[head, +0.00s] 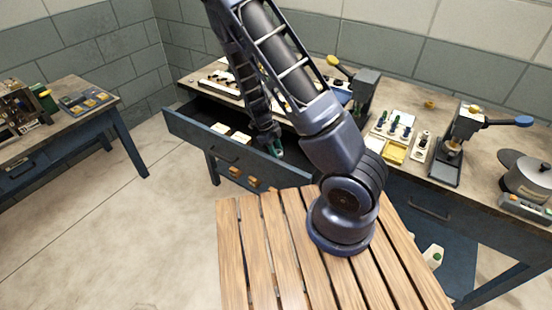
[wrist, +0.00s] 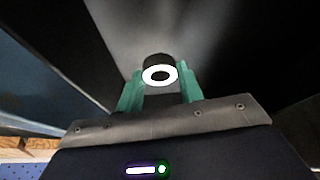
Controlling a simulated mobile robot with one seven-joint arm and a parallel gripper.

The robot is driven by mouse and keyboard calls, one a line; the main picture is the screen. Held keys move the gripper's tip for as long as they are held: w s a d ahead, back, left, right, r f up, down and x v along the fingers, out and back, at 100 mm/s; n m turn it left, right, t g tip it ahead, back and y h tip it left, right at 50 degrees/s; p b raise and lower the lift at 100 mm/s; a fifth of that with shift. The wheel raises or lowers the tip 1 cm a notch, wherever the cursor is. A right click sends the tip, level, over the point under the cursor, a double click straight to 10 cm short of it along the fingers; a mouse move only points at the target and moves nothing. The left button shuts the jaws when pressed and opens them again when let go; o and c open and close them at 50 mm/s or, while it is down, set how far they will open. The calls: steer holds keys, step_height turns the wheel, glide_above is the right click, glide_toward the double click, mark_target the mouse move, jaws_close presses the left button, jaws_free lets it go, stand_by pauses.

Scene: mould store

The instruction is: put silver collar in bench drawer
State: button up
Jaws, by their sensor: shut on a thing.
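The bench drawer (head: 200,142) is pulled out from the bench on the left side. My gripper (head: 278,152) reaches down into the drawer's right part. In the wrist view, my gripper's green fingers (wrist: 160,88) are shut on a small ring, the silver collar (wrist: 148,79). Its near face looks bright white with a dark hole, and its side looks dark. Dark drawer walls surround the gripper in the wrist view. The collar is too small to make out in the head view, and I cannot tell whether it touches the drawer floor.
Pale blocks (head: 230,132) lie in the drawer. The bench top (head: 392,172) carries presses, a yellow tray (head: 395,152) and small tools. A slatted wooden surface (head: 265,250) lies below my arm. Another table (head: 70,125) stands at left, with open floor between.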

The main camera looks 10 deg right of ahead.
steer(key=shift+f, duration=2.6)
steer(key=o, duration=1)
steer(key=shift+f, duration=0.1)
steer(key=shift+o, duration=0.2)
